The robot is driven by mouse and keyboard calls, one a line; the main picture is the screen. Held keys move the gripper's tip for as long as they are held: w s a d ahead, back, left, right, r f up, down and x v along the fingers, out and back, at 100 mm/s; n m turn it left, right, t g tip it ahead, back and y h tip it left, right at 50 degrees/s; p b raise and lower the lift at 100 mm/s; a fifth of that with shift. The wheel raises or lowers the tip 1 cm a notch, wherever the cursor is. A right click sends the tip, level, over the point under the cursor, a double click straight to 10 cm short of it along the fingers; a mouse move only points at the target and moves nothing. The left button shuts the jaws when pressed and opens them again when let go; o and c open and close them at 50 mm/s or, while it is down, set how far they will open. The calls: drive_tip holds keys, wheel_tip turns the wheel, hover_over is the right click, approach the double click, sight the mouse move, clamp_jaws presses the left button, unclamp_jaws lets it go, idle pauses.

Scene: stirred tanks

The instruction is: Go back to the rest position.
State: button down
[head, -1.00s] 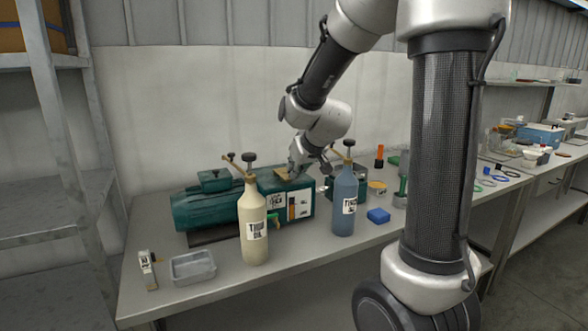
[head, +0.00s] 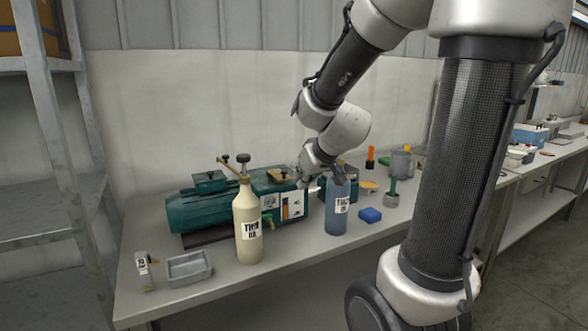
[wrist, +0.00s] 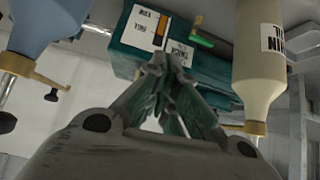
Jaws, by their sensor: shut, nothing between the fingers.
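My gripper (head: 338,175) is shut and empty. In the wrist view the closed fingertips (wrist: 168,62) show against the green machine (wrist: 135,68), with the blue bottle (wrist: 45,28) on the left and the cream bottle (wrist: 259,60) on the right, both apart from the fingers. In the head view the cream bottle (head: 248,225) stands upright left of the gripper.
The green machine (head: 200,212) lies behind the bottles on the grey bench (head: 300,252). A blue block (head: 370,215), a grey tray (head: 190,267) and a small labelled item (head: 144,268) are near its front. A metal shelf (head: 45,195) stands at left.

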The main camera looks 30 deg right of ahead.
drive_tip(key=s+a+f+m+g+y, duration=0.1)
drive_tip(key=s+a+f+m+g, duration=0.2)
drive_tip(key=s, duration=0.5)
drive_tip(key=s+d+r+n, duration=0.1)
drive_tip(key=s+r, duration=0.2)
drive_tip(key=s, duration=0.4)
drive_tip(key=s+d+r+n+g+h, duration=0.1)
drive_tip(key=s+r, duration=0.3)
drive_tip(key=s, duration=0.3)
drive_tip(key=shift+s+g, duration=0.15)
drive_tip(key=shift+g, duration=0.15)
